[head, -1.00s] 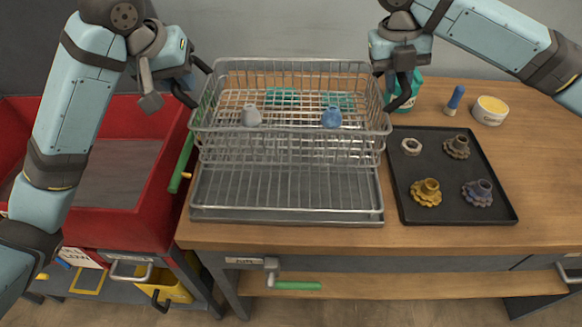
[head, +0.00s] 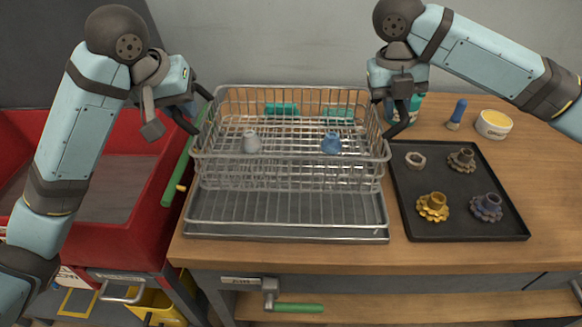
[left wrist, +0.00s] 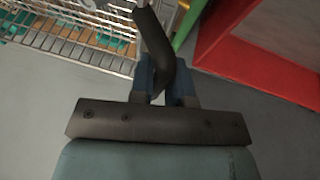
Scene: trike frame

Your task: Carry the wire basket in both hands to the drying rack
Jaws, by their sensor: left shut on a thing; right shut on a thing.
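The wire basket (head: 290,178) hangs level between my two grippers in the head view, over the wire drying rack (head: 285,222) on the workbench. Whether its bottom touches the rack I cannot tell. My left gripper (head: 194,112) is shut on the basket's left side, and my right gripper (head: 400,117) is shut on its right side. A grey piece (head: 251,141) and a blue piece (head: 331,143) show within the basket, with teal pieces (head: 281,109) behind.
A black tray (head: 460,228) with several gear-like parts lies right of the rack. A blue-capped bottle (head: 456,114) and a yellow-topped tub (head: 493,124) stand behind it. A red bin (head: 135,215) is at left. A green-handled clamp (head: 298,308) is below the bench edge.

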